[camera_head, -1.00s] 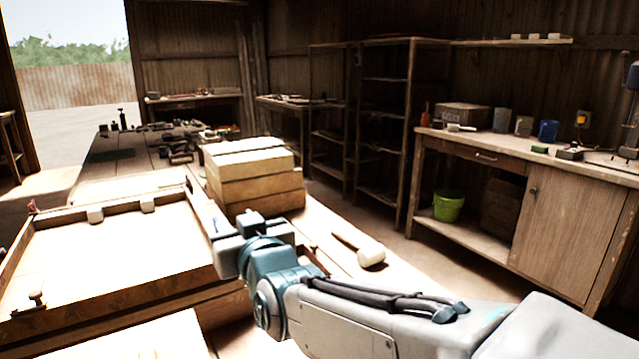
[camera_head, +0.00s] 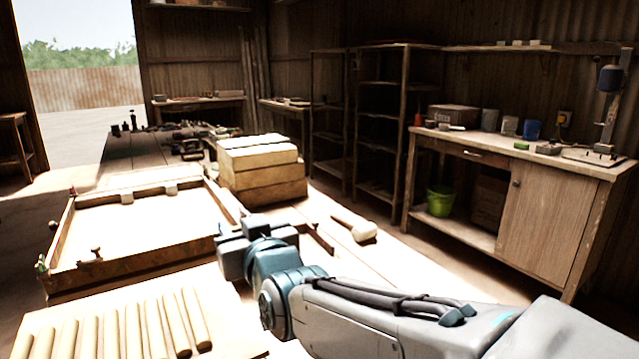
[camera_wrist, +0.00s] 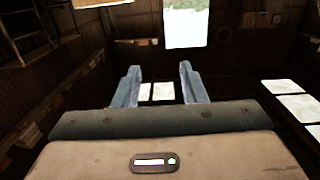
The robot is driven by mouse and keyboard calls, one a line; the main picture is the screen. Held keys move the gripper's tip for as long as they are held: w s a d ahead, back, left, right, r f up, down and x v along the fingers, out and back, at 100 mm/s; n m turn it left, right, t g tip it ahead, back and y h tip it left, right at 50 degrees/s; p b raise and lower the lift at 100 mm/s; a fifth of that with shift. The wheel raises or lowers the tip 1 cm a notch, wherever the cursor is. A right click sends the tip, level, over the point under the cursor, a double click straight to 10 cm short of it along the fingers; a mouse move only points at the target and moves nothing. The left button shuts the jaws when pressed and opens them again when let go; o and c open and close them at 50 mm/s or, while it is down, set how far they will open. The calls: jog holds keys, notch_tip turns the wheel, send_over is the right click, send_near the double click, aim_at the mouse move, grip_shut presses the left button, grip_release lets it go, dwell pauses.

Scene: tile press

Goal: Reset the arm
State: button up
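My arm reaches in from the lower right of the head view. My gripper (camera_head: 232,238) hangs over the workbench, beside the right edge of the wooden tile press frame (camera_head: 150,262). In the wrist view my gripper (camera_wrist: 160,85) shows two grey-blue fingers standing apart, with nothing between them. The space between them looks out toward the room and a bright opening. In the head view the fingers are too small to judge well.
Stacked wooden blocks (camera_head: 262,170) and a mallet (camera_head: 357,228) lie on the bench behind my gripper. A board with several rounded rods (camera_head: 110,330) is at the front left. A cabinet (camera_head: 545,215) and a green bucket (camera_head: 440,200) stand at the right.

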jog(key=s+d+m+g+h+p, duration=0.25)
jog(key=d+g+h+p, duration=0.3)
jog(key=d+p, duration=0.85)
jog(key=s+d+r+m+g+h+p, duration=0.2)
jog(key=s+d+g+p, duration=0.5)
jog(key=s+d, duration=0.6)
jog(key=shift+s+d+r+m+h+p, duration=0.15)
jog(key=shift+s+d+m+h+p, duration=0.15)
jog(key=shift+m+h+p, duration=0.7)
jog(key=shift+y, duration=0.35)
